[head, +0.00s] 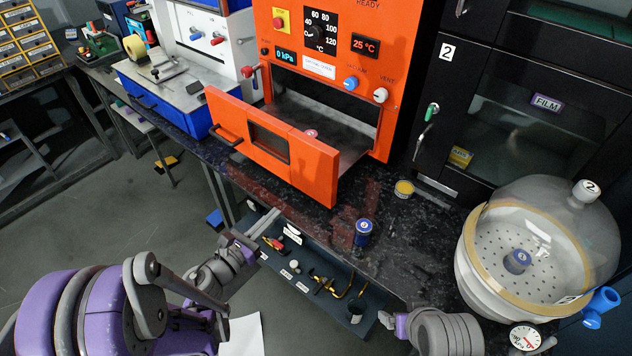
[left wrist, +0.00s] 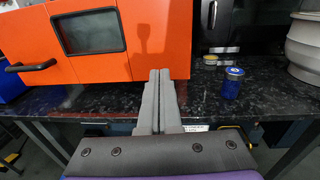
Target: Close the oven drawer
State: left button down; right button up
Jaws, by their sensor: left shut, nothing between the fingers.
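The oven drawer (head: 270,146) is pulled out of the orange oven (head: 340,60). Its orange front has a dark window and a dark handle (head: 228,134) on the left. The drawer front also fills the upper left of the left wrist view (left wrist: 95,45). A small pinkish-red item (head: 311,134) shows inside the drawer. My left gripper (head: 273,220) is shut and empty, in front of and below the drawer front. In the left wrist view its fingertips (left wrist: 159,72) overlap the drawer's lower right part; contact cannot be told. My right gripper (head: 388,321) is low at the bottom, its fingers unclear.
A blue-lidded jar (head: 363,232) and a small yellow-topped tin (head: 404,189) stand on the dark bench right of the drawer. A glass desiccator (head: 545,235) stands farther right. A shelf with tools (head: 310,280) sits under the bench. A blue machine (head: 180,100) stands left.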

pick_arm(q)
jog(key=s+d+m+h, duration=0.1)
jog(key=p, duration=0.3)
send_near(320, 180)
jog(key=shift+g, duration=0.3)
jog(key=x, duration=0.6)
jog(key=shift+w+r, duration=0.2)
jog(key=shift+r, duration=0.05)
jog(key=shift+w+d, duration=0.2)
pick_arm(e)
jog(key=r, duration=0.2)
jog(key=w+r, duration=0.1)
jog(key=shift+r, duration=0.4)
pick_arm(q)
jog(key=p+x, duration=0.1)
jog(key=x, duration=2.3)
jog(key=shift+d, duration=0.1)
jog(key=shift+w+r, duration=0.1)
jog(key=shift+r, duration=0.05)
pick_arm(e)
jog(key=shift+w+a+r+t, duration=0.1)
jog(key=shift+w+r+t, duration=0.05)
jog(key=shift+r, duration=0.4)
jog(key=shift+w+r+t, duration=0.1)
jog(key=shift+r+t, duration=0.05)
jog(key=shift+r, duration=0.4)
pick_arm(q)
jog(key=shift+r, duration=0.1)
